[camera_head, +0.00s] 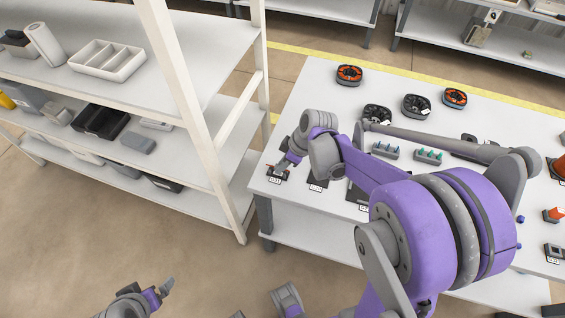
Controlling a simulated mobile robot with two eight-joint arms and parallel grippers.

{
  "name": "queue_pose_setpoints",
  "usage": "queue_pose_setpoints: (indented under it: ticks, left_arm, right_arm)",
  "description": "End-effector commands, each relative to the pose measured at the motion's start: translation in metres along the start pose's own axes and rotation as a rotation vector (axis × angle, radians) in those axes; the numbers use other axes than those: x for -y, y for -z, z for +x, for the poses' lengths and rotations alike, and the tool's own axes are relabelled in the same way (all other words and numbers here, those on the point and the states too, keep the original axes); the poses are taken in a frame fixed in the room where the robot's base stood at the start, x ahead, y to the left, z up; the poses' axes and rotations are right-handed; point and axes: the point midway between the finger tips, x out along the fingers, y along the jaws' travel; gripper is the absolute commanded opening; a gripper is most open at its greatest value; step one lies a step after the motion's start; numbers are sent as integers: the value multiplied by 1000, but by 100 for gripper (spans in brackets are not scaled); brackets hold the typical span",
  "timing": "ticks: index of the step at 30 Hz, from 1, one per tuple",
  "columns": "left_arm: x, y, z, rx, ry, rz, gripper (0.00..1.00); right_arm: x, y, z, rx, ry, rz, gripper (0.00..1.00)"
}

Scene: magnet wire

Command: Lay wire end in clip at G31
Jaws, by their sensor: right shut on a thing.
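My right gripper (281,167) reaches over the left front corner of the white table and points down at a small dark fixture (269,172) with a white label. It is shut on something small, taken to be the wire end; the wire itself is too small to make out. A bit of red shows at the fingertips. I cannot tell whether it touches the clip, and the label is too small to read. My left gripper (168,286) is low at the bottom left, over the floor, away from the table; its finger gap cannot be made out.
More dark labelled fixtures (317,183) stand along the table's front edge, partly behind my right arm. Orange-and-black round parts (349,74) and trays of small coloured pieces (429,156) lie farther back. A white shelf rack (205,160) stands close left of the table.

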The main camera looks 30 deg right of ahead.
Motion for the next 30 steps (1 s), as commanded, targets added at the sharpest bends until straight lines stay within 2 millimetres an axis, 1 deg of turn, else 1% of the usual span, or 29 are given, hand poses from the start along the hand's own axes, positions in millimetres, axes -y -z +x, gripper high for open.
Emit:
queue_pose_setpoints:
  ticks: [14,30]
  left_arm:
    - [0,0,0,0,0,0,100]
    - [0,-4,6,2,0,0,100]
  right_arm:
    - [0,0,0,0,0,0,0]
    - [0,-4,9,0,0,0,0]
